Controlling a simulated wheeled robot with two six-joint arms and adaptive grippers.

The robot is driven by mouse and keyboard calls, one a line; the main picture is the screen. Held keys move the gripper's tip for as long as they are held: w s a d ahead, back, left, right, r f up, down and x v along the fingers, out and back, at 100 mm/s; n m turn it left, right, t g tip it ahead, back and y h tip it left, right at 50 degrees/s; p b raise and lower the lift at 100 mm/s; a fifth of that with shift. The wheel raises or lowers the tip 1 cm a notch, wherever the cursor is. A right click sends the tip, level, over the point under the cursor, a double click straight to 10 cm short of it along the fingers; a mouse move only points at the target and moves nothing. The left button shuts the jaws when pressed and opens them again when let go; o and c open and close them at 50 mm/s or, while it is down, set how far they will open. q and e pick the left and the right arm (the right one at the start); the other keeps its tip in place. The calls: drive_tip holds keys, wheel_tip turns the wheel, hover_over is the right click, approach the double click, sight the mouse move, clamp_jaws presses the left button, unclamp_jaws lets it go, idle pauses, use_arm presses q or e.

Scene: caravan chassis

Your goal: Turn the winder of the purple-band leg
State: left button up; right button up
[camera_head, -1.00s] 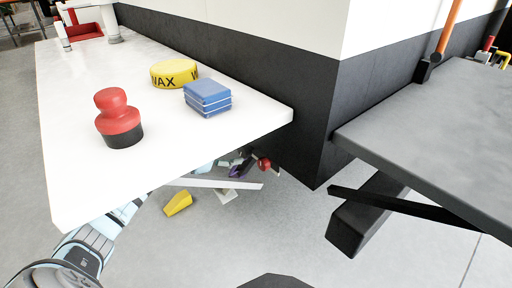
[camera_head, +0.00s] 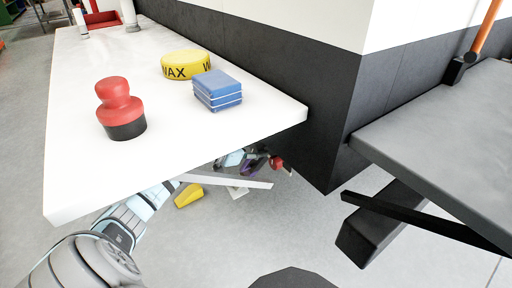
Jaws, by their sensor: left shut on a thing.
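The leg with the purple band (camera_head: 248,167) shows only in part, low beneath the white table's near right edge. A red knob (camera_head: 276,163), which looks like part of its winder, is just right of the purple band. My left arm comes in from the lower left and passes under the table. My left gripper (camera_head: 258,157) is beside the purple band and the red knob, shut on what appears to be the winder. The table edge and the clutter hide most of the fingers and the winder. My right gripper is not in view.
The white table (camera_head: 90,180) overhangs my left arm; it carries a red-and-black applicator (camera_head: 120,110), a yellow wax tin (camera_head: 186,66) and blue blocks (camera_head: 217,90). A yellow wedge (camera_head: 188,196) lies on the floor. The black-and-white body (camera_head: 335,120) and grey platform (camera_head: 440,140) are at right.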

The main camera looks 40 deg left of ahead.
use_arm(q)
drive_tip(key=shift+r, duration=0.1)
drive_tip(key=shift+a+n+h+b, duration=0.1)
drive_tip(key=shift+n+h+b, duration=0.3)
drive_tip(key=shift+n+h, duration=0.45)
drive_tip(key=shift+w+n+h, duration=0.1)
drive_tip(key=shift+n+h, duration=0.15)
drive_tip(key=shift+n, duration=0.5)
drive_tip(key=shift+n+g+h, duration=0.3)
drive_tip(key=shift+n+h, duration=0.1)
drive_tip(key=shift+n, duration=0.2)
drive_tip(key=shift+n+h, duration=0.6)
drive_tip(key=shift+n, duration=0.3)
drive_tip(key=n+h, duration=0.1)
drive_tip(key=n, duration=0.2)
drive_tip(key=shift+h, duration=0.4)
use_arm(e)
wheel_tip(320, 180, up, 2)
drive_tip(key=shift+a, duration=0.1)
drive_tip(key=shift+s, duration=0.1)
use_arm(q)
drive_tip(key=shift+n, duration=0.3)
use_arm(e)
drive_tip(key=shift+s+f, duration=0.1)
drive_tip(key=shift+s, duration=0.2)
